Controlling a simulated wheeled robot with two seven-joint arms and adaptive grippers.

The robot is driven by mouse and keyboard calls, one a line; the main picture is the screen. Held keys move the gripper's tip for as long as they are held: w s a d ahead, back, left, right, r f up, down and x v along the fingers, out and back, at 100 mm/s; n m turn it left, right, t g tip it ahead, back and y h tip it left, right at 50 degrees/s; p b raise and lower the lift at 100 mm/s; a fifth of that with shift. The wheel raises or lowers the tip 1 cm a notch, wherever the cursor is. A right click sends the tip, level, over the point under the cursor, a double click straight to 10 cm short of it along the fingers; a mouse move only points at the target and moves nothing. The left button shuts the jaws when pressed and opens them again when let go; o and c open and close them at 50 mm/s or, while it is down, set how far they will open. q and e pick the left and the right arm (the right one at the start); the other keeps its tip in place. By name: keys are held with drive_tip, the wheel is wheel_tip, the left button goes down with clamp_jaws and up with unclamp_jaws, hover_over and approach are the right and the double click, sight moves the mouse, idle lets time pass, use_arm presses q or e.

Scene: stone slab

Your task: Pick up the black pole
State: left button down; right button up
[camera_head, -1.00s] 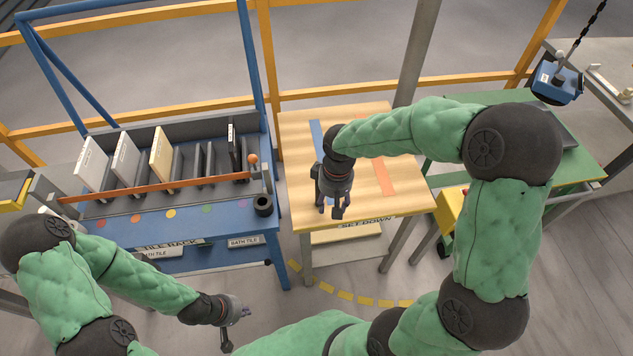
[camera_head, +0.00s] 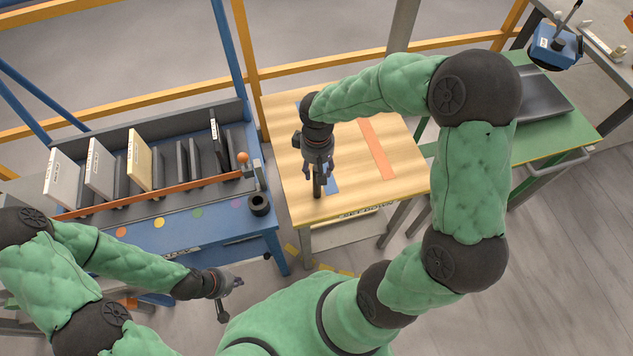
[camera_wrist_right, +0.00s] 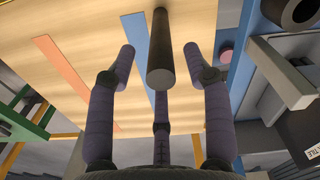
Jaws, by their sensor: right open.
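The black pole is a dark round bar. In the right wrist view the pole (camera_wrist_right: 160,62) is in the middle with its round end toward the camera, against the wooden table top. My right gripper (camera_wrist_right: 159,38) is open, with fingers on both sides of the pole and visible gaps to it. In the head view my right gripper (camera_head: 317,172) points down over the wooden table, and the pole (camera_head: 318,187) shows as a dark bar between its fingers. Whether the pole's far end rests on the table is unclear. My left gripper (camera_head: 232,283) is open and empty, low in front of the blue rack.
The wooden table (camera_head: 405,150) has a blue stripe and an orange stripe (camera_head: 376,148). Left of it, a blue rack (camera_head: 190,228) holds several upright tiles, with a black ring (camera_head: 259,204) at its near corner. A green table (camera_head: 560,138) stands right. Yellow rails run behind.

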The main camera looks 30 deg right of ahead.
wheel_tip(320, 180, down, 5)
drive_tip(key=shift+f+b, duration=0.15)
drive_tip(key=shift+b, duration=0.8)
drive_tip(key=shift+a, duration=0.1)
clamp_jaws()
